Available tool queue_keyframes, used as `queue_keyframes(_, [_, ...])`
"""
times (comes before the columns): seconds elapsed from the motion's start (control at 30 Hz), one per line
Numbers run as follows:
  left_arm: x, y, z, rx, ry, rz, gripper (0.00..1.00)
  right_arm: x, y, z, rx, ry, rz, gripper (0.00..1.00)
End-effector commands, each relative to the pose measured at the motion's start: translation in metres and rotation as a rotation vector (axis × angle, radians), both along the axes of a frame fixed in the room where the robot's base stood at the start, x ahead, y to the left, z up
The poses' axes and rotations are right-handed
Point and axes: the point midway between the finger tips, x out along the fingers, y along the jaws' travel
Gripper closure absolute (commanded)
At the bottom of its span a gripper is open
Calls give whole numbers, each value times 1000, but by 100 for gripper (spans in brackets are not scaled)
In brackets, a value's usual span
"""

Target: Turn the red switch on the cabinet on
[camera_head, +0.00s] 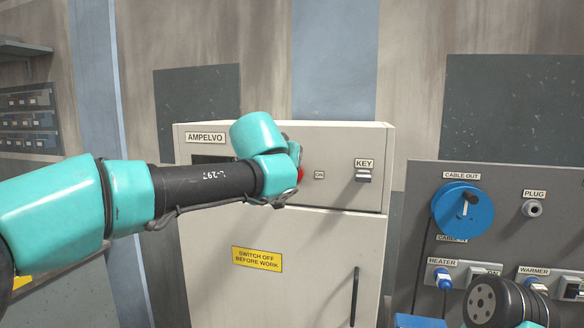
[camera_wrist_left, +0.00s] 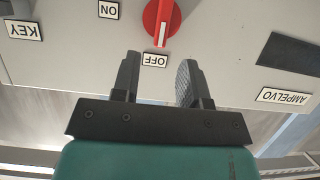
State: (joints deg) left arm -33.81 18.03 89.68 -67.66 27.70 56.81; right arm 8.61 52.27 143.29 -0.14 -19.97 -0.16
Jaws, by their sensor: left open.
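The cabinet (camera_head: 310,235) is a pale box labelled AMPELVO, standing upright in the middle of the head view. Its red switch (camera_head: 300,173) is mostly hidden there behind my left wrist. In the left wrist view, which is upside down, the red switch (camera_wrist_left: 160,20) is a round knob with a white mark pointing at the OFF label (camera_wrist_left: 154,60). An ON label (camera_wrist_left: 108,10) is to one side. My left gripper (camera_wrist_left: 158,63) is open and empty, its two fingers just short of the knob and apart from it. In the head view its fingers are hidden.
A KEY slot (camera_head: 363,176) and a door handle (camera_head: 355,296) are on the cabinet front. A grey panel (camera_head: 500,235) on the right holds a blue cable reel (camera_head: 462,210) and plugs. Part of my right arm shows at the bottom right.

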Motion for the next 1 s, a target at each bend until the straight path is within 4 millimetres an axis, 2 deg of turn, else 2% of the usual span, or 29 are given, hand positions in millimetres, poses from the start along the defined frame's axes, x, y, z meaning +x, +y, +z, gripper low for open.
queue_keyframes(0.1, [19,-5,-9,0,2,0,60,0,0,0,0,0,0,57])
queue_keyframes(0.3, [41,-10,-18,-1,0,1,60,0,0,0,0,0,0,57])
queue_keyframes(0.43, [48,-12,-21,0,1,0,60,0,0,0,0,0,0,57])
queue_keyframes(0.73, [49,-13,-21,0,0,0,60,0,0,0,0,0,0,57])
queue_keyframes(1.0, [49,-13,-21,0,0,0,85,0,0,0,0,0,0,57])
